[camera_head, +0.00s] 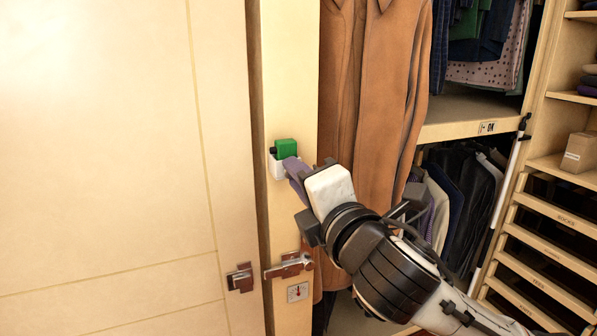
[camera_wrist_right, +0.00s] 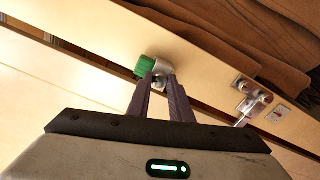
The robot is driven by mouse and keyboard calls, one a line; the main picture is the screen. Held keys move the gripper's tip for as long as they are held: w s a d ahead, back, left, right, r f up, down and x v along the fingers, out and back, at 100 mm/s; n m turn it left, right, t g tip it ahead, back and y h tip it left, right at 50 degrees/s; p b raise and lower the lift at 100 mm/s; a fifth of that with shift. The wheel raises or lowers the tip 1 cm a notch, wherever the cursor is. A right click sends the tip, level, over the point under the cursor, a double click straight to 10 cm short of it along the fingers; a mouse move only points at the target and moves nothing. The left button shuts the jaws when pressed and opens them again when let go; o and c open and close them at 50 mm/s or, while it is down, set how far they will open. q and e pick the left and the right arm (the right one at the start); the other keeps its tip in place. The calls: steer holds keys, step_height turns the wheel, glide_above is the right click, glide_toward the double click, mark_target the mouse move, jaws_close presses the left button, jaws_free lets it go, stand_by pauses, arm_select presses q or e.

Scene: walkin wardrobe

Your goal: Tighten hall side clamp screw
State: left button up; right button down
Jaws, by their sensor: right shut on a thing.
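The clamp sits on the pale door post, with a green block (camera_head: 286,147) on top and a whitish body (camera_head: 277,168) below it. In the right wrist view its ribbed green part (camera_wrist_right: 146,66) and silver-grey body (camera_wrist_right: 163,67) show just beyond my fingertips. My right gripper (camera_head: 291,168) reaches in from the lower right, its purple-grey fingers at the clamp. In the right wrist view, the right gripper (camera_wrist_right: 161,80) is shut on a small silver clamp screw (camera_wrist_right: 158,83) between its tips; the fingers partly hide it. My left gripper is not in view.
A pale door (camera_head: 110,160) stands at the left, with a latch plate (camera_head: 240,278). The post carries a metal latch (camera_head: 289,265) and a small sign (camera_head: 298,292) below the clamp. A brown coat (camera_head: 375,110) hangs close right of the post. Drawers and shelves fill the right.

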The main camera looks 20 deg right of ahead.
steer(key=shift+m+p, duration=0.3)
steer(key=shift+m, duration=1.4)
steer(key=c, duration=1.6)
jaws_free()
